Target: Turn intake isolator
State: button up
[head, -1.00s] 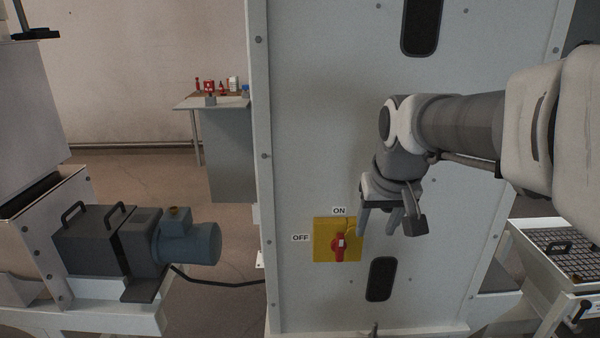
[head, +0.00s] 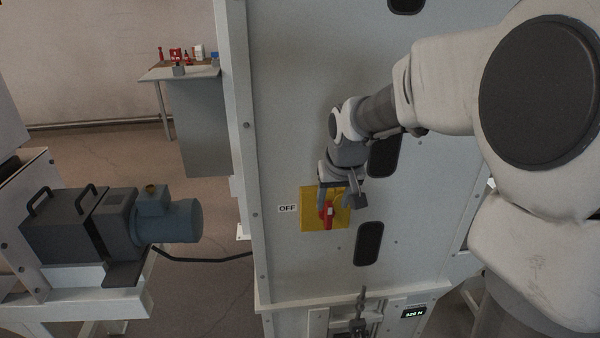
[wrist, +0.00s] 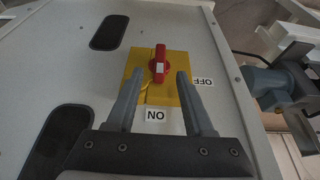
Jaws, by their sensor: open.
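The intake isolator is a red rotary handle (head: 327,214) on a yellow plate (head: 309,220) on the grey cabinet's front. The handle stands upright, in line with the ON label (wrist: 158,115) in the wrist view. The OFF label (head: 288,208) is left of the plate in the head view, where my gripper hides the ON label. My gripper (head: 335,204) is open in front of the plate. In the wrist view the red handle (wrist: 159,66) shows between and slightly beyond the fingertips (wrist: 159,76). I see no clear contact.
Dark oval panels (head: 369,243) are set in the cabinet front near the plate. A lever or clamp (head: 359,318) and a small display (head: 413,312) are below. A blue-grey motor (head: 168,220) is at left. A table with red items (head: 180,74) stands behind.

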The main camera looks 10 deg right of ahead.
aim_at(330, 211)
jog(key=x, duration=0.8)
jog(key=shift+r, duration=0.15)
grip_shut()
